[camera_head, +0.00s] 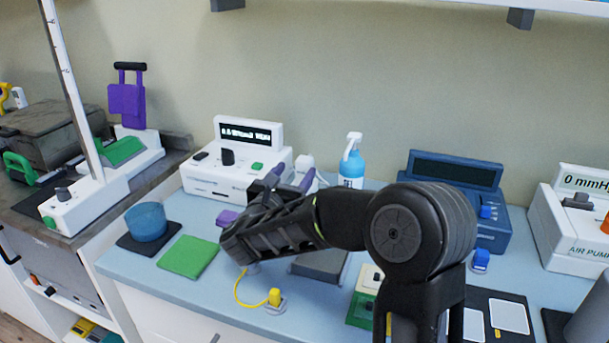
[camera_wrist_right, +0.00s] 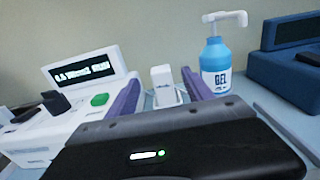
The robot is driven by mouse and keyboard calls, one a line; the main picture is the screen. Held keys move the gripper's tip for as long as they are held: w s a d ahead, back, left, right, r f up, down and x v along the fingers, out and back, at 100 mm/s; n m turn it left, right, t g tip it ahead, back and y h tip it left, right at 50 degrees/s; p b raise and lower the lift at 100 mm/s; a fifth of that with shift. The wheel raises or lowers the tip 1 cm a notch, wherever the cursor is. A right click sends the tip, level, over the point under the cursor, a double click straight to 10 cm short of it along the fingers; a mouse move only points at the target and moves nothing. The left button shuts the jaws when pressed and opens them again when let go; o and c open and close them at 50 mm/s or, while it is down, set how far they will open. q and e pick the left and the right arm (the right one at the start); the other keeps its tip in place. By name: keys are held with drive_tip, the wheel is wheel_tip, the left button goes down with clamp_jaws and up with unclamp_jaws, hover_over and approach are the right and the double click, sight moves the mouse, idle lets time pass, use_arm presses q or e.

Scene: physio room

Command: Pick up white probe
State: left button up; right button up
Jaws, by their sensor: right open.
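The white probe (camera_head: 305,162) stands upright on the light blue counter, between the white console and the gel bottle. In the right wrist view the white probe (camera_wrist_right: 162,79) rises from a pale holder (camera_wrist_right: 168,98), framed between two purple fingers. My right gripper (camera_head: 289,177) is open and empty, its fingers pointing toward the back of the counter. In the wrist view my right gripper (camera_wrist_right: 161,76) has the probe ahead of its gap, and I see no contact. My arm and gripper hide the probe's lower part in the head view. My left gripper is not in view.
The white console (camera_head: 237,165) is left of the probe. A blue gel bottle (camera_head: 352,165) with a white pump stands close on its right. A dark blue device (camera_head: 450,180) and a white air pump (camera_head: 570,225) are further right. A green pad (camera_head: 188,257) lies front left.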

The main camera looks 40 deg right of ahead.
sight(302, 166)
drive_tip(key=shift+w+d+f, duration=0.1)
drive_tip(key=shift+f, duration=0.5)
drive_tip(key=shift+w+d+r, duration=0.15)
drive_tip(key=shift+d, duration=0.15)
drive_tip(key=shift+w+d, duration=0.1)
drive_tip(key=p+x, duration=0.1)
drive_tip(key=x, duration=0.5)
drive_tip(key=shift+w+d, duration=0.1)
drive_tip(key=shift+d, duration=0.05)
drive_tip(key=shift+c, duration=0.2)
clamp_jaws()
